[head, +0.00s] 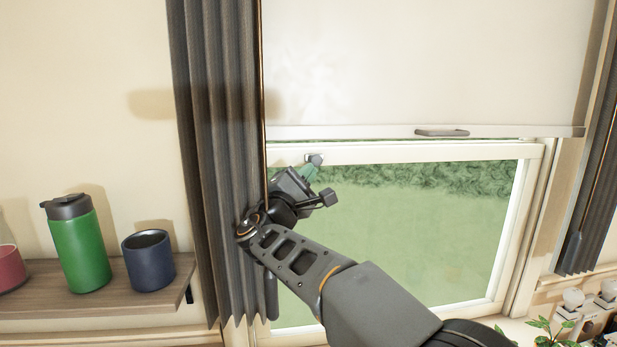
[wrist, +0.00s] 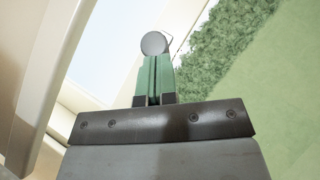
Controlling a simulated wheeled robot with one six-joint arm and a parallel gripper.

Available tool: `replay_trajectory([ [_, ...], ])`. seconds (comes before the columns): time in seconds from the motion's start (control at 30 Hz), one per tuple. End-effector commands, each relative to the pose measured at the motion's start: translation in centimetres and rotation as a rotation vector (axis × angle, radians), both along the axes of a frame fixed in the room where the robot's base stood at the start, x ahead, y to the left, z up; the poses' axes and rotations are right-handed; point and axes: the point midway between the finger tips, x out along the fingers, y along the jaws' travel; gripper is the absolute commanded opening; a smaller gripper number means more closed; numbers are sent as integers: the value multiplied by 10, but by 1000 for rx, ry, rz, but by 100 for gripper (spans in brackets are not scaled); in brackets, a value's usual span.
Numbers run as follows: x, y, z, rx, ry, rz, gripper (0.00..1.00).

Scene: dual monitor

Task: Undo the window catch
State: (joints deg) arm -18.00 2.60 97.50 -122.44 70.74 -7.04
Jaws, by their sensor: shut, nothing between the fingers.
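The window catch (head: 315,158) is a small grey piece on the top rail of the lower window frame, left of its middle. In the wrist view the catch (wrist: 154,43) shows as a round grey knob right at the fingertips. My gripper (head: 309,171) has green fingers that point up at the catch from below. In the wrist view the gripper (wrist: 153,62) is shut with its fingers together and nothing between them. The tips overlap the lower edge of the knob in view; I cannot tell whether they touch it. The window (head: 400,230) looks closed.
A pale blind (head: 420,65) with a grey handle (head: 442,132) hangs just above the catch. A dark curtain (head: 215,160) hangs close on the left. A shelf (head: 120,290) holds a green tumbler (head: 78,245) and a blue cup (head: 149,262). A plant (head: 545,335) stands at lower right.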

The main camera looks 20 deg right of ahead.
Motion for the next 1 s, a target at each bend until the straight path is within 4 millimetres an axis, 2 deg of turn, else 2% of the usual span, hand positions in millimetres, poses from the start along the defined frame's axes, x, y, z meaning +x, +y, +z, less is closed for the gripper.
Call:
replay_trajectory([
  [0.17, 1, 4, -7, -1, 2, -1, 0],
  [0.37, 3, 24, -32, 0, 1, -7, 0],
  [0.7, -38, 66, -57, 1, -1, -9, 0],
  [1.0, -58, 85, -68, 1, 0, -11, 0],
])
